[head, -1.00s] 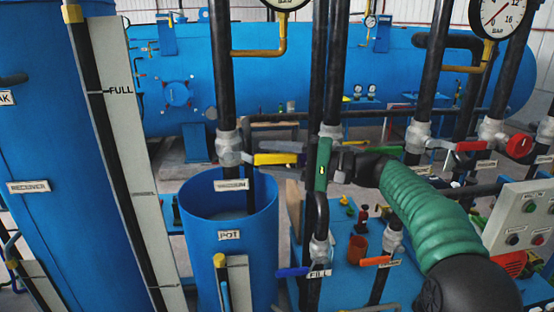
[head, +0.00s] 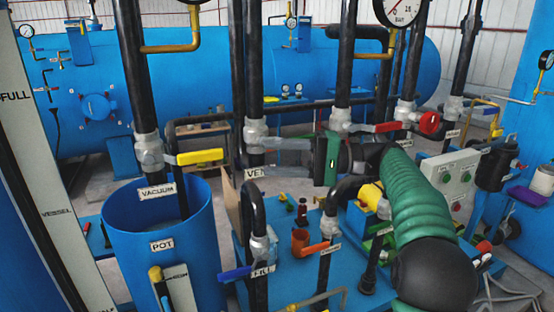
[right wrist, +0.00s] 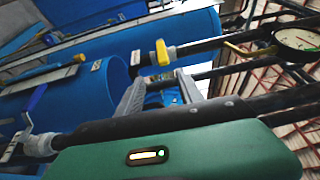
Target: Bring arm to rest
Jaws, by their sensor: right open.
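My right arm, in a green ribbed sleeve, comes in from the lower right of the head view. My left gripper is in neither view.
The open blue pot (head: 155,275) stands at lower left. The fill pipe has a blue handle (head: 236,273); an orange handle (head: 314,249) is near it. A red valve handle (head: 388,127) sits above my arm. A control box (head: 450,180) stands right of it.

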